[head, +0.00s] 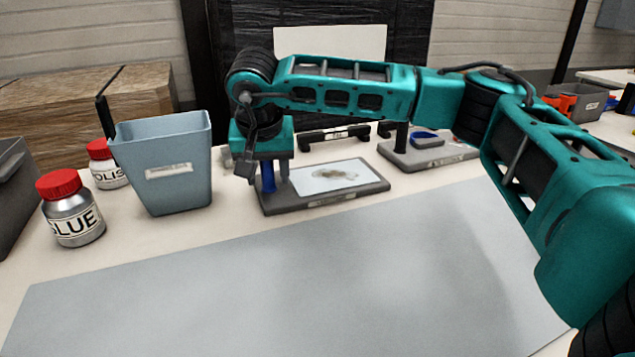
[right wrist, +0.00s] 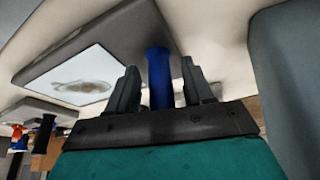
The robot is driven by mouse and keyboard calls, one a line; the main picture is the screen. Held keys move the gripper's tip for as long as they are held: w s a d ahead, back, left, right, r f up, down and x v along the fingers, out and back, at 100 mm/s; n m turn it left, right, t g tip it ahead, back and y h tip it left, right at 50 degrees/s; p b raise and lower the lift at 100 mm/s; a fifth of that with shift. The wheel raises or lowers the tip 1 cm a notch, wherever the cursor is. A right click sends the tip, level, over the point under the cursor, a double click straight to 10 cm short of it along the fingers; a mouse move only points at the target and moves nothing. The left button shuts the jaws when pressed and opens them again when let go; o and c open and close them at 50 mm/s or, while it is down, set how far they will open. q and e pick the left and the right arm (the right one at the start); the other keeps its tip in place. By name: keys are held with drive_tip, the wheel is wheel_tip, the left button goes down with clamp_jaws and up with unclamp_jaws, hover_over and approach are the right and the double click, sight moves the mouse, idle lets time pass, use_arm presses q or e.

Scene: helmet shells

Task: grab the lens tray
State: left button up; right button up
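A flat grey tray (head: 348,196) with a white pad and a faint brownish, transparent shape on it lies behind the grey mat; its label is too small to read. It also shows in the right wrist view (right wrist: 112,29). A blue upright handle (head: 267,178) stands at its left end. My right gripper (head: 269,172) points down over this handle. In the right wrist view the blue handle (right wrist: 158,78) stands between the two fingers, with a narrow gap on each side. The right gripper is open. My left gripper is not in view.
A blue-grey bin (head: 165,185) stands left of the tray, with a glue jar (head: 72,215) and another red-capped jar (head: 105,165) nearby. A second grey tray (head: 430,155) with a blue piece lies at right. The grey mat (head: 280,285) in front is clear.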

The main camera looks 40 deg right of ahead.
clamp_jaws()
idle(0.3)
